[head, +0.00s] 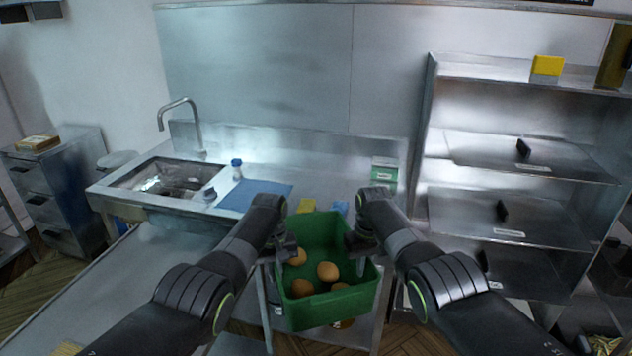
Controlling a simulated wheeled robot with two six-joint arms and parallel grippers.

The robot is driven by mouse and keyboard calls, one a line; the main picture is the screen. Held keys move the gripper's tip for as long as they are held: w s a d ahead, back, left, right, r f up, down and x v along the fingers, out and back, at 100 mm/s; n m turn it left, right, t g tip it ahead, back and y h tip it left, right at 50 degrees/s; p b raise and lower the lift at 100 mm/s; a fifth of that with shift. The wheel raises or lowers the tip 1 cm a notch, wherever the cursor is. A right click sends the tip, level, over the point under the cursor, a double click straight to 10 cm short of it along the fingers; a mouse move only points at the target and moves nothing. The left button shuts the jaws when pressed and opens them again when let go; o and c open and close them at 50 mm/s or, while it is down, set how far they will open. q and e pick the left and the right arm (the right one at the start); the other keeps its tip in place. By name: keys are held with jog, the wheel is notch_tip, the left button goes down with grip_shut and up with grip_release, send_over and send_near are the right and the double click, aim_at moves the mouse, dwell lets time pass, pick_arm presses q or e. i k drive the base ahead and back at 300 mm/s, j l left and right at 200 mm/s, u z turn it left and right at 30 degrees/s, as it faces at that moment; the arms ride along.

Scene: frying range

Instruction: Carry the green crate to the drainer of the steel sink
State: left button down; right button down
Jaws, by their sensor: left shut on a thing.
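The green crate (333,311) is at the lower middle of the head view, with several brown eggs (327,271) inside. It appears to be held in the air in front of the steel counter. My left gripper (287,254) is shut on the crate's left wall. My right gripper (362,250) is at the crate's right wall; its fingers are partly hidden, so its grip is unclear. The steel sink (128,181) is at the left of the counter, with a curved tap behind it. Flat steel drainer surface (318,181) extends right of the basin.
A blue mat (255,196) lies right of the basin, with a small blue-capped bottle (237,168) behind it. A green-and-white box (384,172) stands at the counter's right end. Yellow and blue items lie just behind the crate. Steel shelving (510,215) stands at the right.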

aim_at(316, 184)
jog(key=i, duration=2)
